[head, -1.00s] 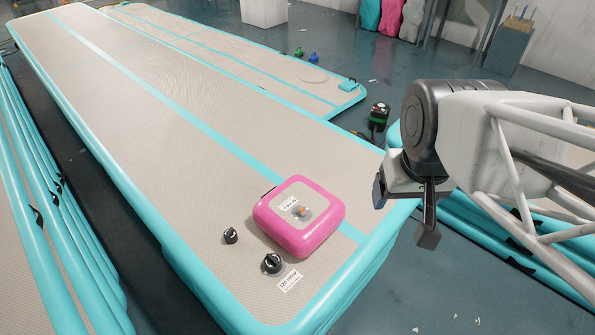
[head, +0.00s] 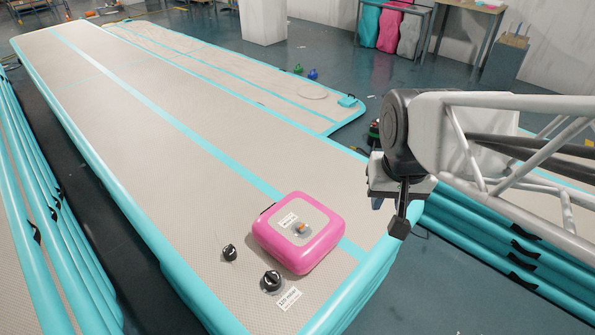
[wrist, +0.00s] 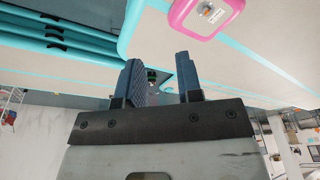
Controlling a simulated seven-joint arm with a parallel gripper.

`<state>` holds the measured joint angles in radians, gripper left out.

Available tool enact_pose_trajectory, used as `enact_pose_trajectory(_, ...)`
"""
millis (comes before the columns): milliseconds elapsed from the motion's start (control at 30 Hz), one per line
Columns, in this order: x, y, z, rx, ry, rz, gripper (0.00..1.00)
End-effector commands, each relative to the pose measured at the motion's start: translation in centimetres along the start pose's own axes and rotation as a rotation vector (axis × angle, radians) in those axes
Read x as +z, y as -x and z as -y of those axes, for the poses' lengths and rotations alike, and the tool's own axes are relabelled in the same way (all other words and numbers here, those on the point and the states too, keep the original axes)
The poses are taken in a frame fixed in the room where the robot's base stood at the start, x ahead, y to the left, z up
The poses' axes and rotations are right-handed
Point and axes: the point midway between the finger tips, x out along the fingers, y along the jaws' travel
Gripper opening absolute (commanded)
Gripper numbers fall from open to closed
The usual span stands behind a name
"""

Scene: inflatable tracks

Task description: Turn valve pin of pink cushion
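The pink cushion (head: 322,254) lies flat near the front end of the long beige track, with a grey patch on top. An orange valve pin (head: 301,228) sits in a round clear fitting on that patch, beside a white label. The cushion (wrist: 181,19) shows upside down at the top of the wrist view, with its valve pin (wrist: 210,12). My gripper (head: 388,214) is in the air to the right of the cushion, well apart from it. In the wrist view its two blue-grey fingers (wrist: 160,80) stand apart with nothing between them.
A black valve cap (head: 271,280) and a smaller black cap (head: 229,253) lie left of the cushion on the track (head: 150,190). A white label (head: 288,299) lies in front. Stacked teal tracks (head: 490,240) stand at right. The track behind the cushion is clear.

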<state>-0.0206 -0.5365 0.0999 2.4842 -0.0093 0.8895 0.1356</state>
Motion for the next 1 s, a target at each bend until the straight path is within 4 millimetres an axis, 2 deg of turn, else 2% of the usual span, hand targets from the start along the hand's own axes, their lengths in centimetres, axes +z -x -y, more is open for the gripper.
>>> enact_pose_trajectory(100,-2.0,-1.6,0.8,-0.001,-0.041,0.018,0.33)
enact_pose_trajectory(500,-7.9,-7.4,3.9,0.003,-0.192,0.063,0.33)
enact_pose_trajectory(767,-11.1,-12.0,6.2,0.011,-0.29,0.093,0.33)
enact_pose_trajectory(1000,-13.4,-16.8,8.3,0.024,-0.379,0.12,0.33)
